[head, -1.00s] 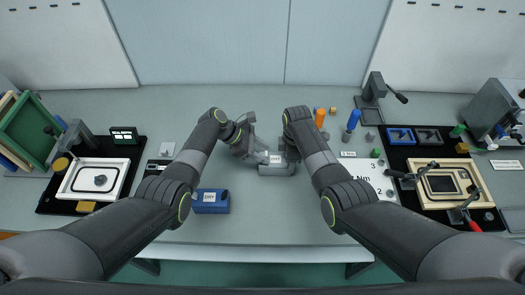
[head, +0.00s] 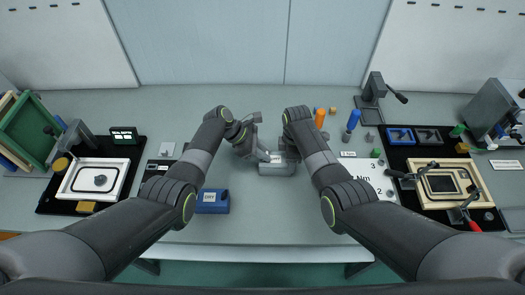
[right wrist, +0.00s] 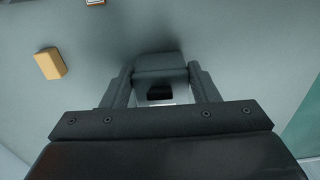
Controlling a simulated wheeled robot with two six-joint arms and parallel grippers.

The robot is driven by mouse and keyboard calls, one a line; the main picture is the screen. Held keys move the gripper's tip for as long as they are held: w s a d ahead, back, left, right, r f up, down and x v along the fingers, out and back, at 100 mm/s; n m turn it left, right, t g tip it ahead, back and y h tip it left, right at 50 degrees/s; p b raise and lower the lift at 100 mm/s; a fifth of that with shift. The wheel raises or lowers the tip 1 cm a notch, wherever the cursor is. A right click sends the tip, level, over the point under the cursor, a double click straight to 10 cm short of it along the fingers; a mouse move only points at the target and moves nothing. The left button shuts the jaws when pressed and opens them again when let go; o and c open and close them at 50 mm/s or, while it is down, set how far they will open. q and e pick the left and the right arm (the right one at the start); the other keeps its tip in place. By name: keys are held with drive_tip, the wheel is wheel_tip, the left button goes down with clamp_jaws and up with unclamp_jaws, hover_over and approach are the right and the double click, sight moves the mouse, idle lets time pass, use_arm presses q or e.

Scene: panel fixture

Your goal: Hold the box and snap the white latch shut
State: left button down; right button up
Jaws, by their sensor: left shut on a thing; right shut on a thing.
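The small grey box (head: 277,170) lies on the table in front of me, between my two grippers. A small white patch, which looks like the white latch (head: 276,159), shows at its upper edge in the head view. My left gripper (head: 265,156) is at the box's left upper corner, closed at the white latch; its fingertips are too small to see the exact grip. My right gripper (head: 290,156) is shut on the box's right part. In the right wrist view its fingers (right wrist: 163,88) straddle the grey body, with a dark recess and a pale strip between them.
Orange (head: 320,117) and blue (head: 353,120) upright pieces stand behind right. Dark mats with a white panel (head: 95,180) and a tan clamped panel (head: 445,185) lie at the sides. The front middle table is clear.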

use_arm(q)
drive_tip(key=shift+d+y, duration=0.2)
drive_tip(key=shift+y, duration=0.3)
drive_tip(key=c, duration=1.3)
unclamp_jaws()
drive_tip(key=shift+a+r, duration=0.1)
drive_tip(key=v, duration=1.1)
drive_tip(key=shift+a+r, duration=0.25)
drive_tip(key=shift+r, duration=0.05)
